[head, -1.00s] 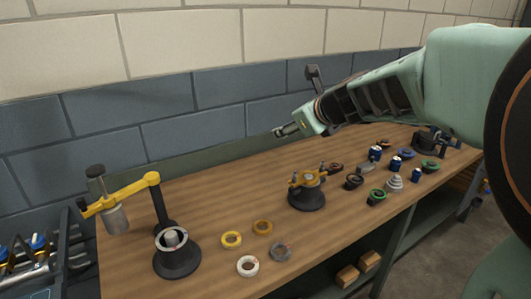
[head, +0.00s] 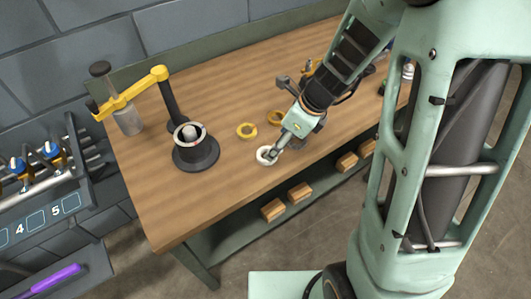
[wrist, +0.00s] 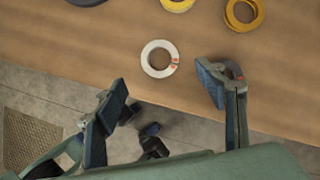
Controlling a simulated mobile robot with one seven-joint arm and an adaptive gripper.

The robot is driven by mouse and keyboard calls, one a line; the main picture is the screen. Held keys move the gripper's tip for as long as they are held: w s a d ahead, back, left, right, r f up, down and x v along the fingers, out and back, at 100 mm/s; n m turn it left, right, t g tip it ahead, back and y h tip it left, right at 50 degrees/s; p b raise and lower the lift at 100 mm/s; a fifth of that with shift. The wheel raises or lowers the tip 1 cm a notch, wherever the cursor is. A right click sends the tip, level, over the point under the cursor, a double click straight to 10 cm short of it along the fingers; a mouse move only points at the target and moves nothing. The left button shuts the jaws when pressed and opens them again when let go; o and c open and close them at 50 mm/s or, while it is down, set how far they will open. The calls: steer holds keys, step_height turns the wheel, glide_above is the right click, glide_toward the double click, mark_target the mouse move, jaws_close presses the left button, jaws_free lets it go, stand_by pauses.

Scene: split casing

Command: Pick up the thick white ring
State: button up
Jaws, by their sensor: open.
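The thick white ring (head: 266,155) lies flat on the wooden table near its front edge. In the wrist view the white ring (wrist: 159,58) shows whole, with a small reddish mark on its right side. My gripper (head: 276,154) is over the front of the table close to the ring in the head view. In the wrist view my gripper (wrist: 165,98) is open and empty, its two fingers spread wide. The ring appears beyond the fingertips, between their lines. The height of the fingers above the table is hard to tell.
Two yellow rings (head: 246,131) (wrist: 243,12) lie behind the white ring. A dark round stand (head: 196,154) with a pale ring on it and a yellow-armed post (head: 168,100) are to the left. Wooden blocks (head: 273,209) sit on the lower shelf.

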mark_target(263, 149)
steer(key=b+x, duration=0.1)
steer(key=x, duration=0.5)
steer(key=shift+w+a+f, duration=0.15)
steer(key=shift+a+f, duration=0.1)
steer(key=shift+f, duration=0.1)
steer(key=c, duration=1.2)
steer(key=shift+r, duration=0.15)
